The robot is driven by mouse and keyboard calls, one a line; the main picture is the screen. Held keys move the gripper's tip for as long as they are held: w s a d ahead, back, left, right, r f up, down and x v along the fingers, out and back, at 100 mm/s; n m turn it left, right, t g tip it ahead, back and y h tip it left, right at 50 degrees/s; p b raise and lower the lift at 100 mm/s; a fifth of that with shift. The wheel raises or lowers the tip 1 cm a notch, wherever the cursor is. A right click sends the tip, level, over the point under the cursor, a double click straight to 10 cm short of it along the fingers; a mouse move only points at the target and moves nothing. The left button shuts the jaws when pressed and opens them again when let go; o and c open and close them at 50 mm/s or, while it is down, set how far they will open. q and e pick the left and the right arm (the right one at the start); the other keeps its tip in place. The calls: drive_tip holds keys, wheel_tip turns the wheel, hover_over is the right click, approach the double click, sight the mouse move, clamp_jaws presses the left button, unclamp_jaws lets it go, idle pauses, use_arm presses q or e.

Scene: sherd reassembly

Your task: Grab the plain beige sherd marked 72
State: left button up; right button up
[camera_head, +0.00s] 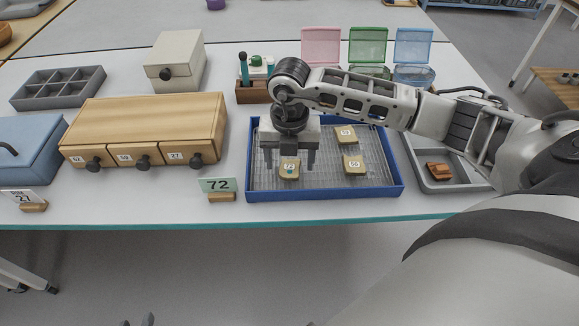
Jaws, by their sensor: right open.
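The beige sherd marked 72 (289,174) lies on the wire rack of the blue tray (325,193), near its front left. It has a white number label and a small teal spot. My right gripper (290,165) points down over it, open, with one finger to each side of the sherd. I cannot tell whether the fingers touch it. Only grey tips of my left gripper (138,321) show at the bottom edge, and their opening is unclear.
Two other labelled beige sherds lie on the rack, one at the back (345,134) and one at right (354,165). A 72 card (217,185) stands left of the tray. A wooden drawer box (150,120) is further left. A grey tray (440,184) with a reddish-brown piece stands right.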

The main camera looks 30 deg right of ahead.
wheel_tip(320, 180, down, 2)
drive_tip(key=shift+f, duration=0.1)
drive_tip(key=c, duration=1.1)
